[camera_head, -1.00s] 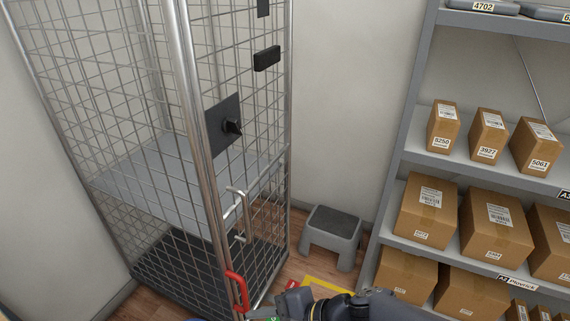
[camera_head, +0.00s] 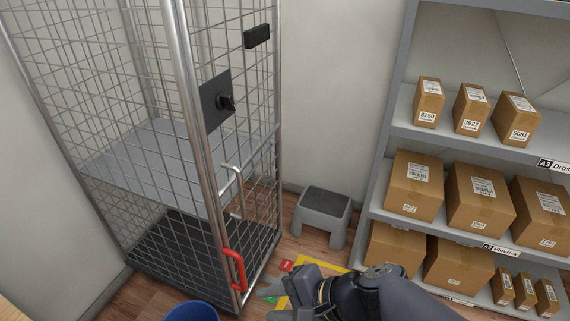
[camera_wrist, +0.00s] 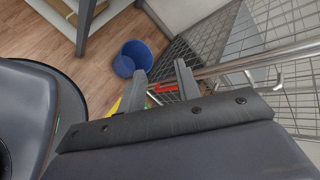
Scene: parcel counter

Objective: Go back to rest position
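My gripper (camera_head: 272,303) shows at the bottom middle of the head view, low in front of the wire cage and beside its red handle. In the wrist view its two fingers (camera_wrist: 162,86) stand apart with nothing between them. The wire cage (camera_head: 180,150) stands at the left with its mesh door closed. The red handle (camera_head: 234,270) is at the lower part of the cage front and also shows behind the fingers in the wrist view (camera_wrist: 166,88). My gripper appears apart from it.
Shelves (camera_head: 385,150) with several cardboard boxes stand at the right. A grey step stool (camera_head: 322,215) is on the floor between cage and shelves. A blue bin (camera_head: 190,312) stands in front of the cage. Yellow floor marking (camera_head: 318,267) lies near my gripper.

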